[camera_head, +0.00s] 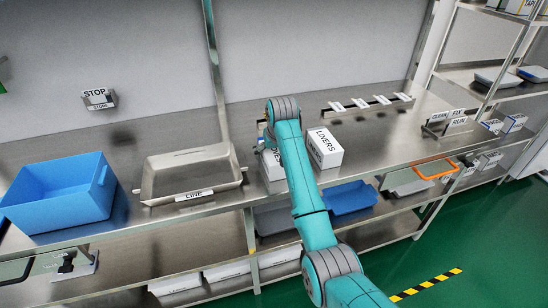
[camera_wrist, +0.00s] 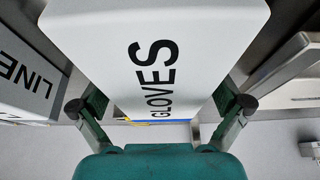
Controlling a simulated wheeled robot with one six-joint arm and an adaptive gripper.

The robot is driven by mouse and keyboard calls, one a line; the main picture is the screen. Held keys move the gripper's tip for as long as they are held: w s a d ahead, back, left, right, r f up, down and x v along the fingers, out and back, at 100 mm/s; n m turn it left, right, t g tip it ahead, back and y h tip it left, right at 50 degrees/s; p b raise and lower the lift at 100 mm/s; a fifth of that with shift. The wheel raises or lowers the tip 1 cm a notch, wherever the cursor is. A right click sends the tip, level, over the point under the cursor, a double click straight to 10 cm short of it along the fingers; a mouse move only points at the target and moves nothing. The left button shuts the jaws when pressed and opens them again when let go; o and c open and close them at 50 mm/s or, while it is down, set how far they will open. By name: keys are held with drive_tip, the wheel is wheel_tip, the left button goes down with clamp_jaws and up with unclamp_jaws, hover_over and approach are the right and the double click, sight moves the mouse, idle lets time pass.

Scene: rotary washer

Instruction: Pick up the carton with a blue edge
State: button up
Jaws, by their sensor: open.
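A white carton marked GLOVES (camera_wrist: 150,30) fills the middle of the wrist view, with a blue strip (camera_wrist: 172,121) along its lower edge. My gripper (camera_wrist: 160,105) is open, with one finger on each side of this carton. Whether the fingers touch it I cannot tell. In the head view the GLOVES carton (camera_head: 271,168) stands on the steel bench, mostly hidden behind my arm. There my gripper is also largely hidden by the arm.
A white LINERS carton (camera_head: 325,148) stands close beside it on the right. A steel LINE tray (camera_head: 190,160) and a blue bin (camera_head: 58,193) stand to the left. A rail with small labels (camera_head: 370,106) runs behind.

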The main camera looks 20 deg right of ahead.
drive_tip(key=shift+f, duration=0.25)
idle(0.3)
drive_tip(key=c, duration=1.3)
